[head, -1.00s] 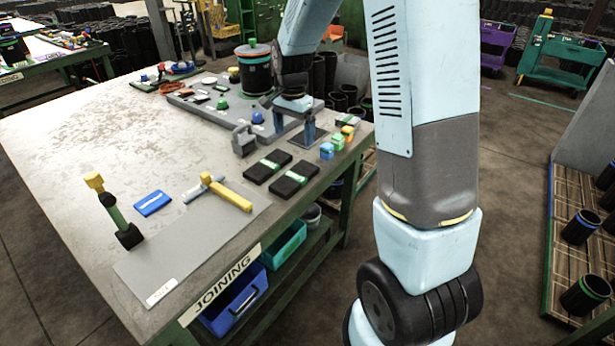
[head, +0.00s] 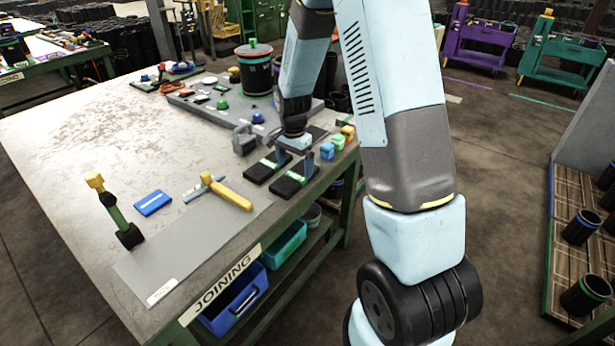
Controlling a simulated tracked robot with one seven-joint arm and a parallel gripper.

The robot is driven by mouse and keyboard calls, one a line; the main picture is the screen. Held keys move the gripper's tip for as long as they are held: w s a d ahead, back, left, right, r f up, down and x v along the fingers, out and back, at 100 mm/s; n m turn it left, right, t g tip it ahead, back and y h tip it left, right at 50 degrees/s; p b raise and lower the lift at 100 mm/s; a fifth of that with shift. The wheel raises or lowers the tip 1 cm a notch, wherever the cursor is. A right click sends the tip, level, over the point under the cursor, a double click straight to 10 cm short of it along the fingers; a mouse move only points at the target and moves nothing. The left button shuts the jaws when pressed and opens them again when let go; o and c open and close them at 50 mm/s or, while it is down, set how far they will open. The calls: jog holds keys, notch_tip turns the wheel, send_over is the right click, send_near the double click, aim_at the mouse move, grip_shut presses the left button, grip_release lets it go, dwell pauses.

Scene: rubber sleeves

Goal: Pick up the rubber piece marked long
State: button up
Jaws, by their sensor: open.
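Two black rubber pieces with green-and-white labels lie side by side near the table's right edge, the left piece (head: 257,173) and the right piece (head: 287,187). The label lettering is too small to read, so I cannot tell which is marked long. My gripper (head: 295,162) points down over the far ends of both pieces, open and with nothing visible between its fingers. One finger is over the left piece and the other over the right piece; I cannot tell whether they touch. The fingers partly hide the pieces.
Small blue (head: 327,151), green (head: 338,143) and yellow (head: 347,132) blocks stand just right of my gripper. A grey clamp-like tool (head: 245,140) is to its left.

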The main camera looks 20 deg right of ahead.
aim_at(295, 175)
jog(key=shift+s+f, duration=0.15)
jog(key=shift+f, duration=1.65)
jog(key=shift+c, duration=0.2)
jog(key=c, duration=1.1)
jog(key=shift+r, duration=0.2)
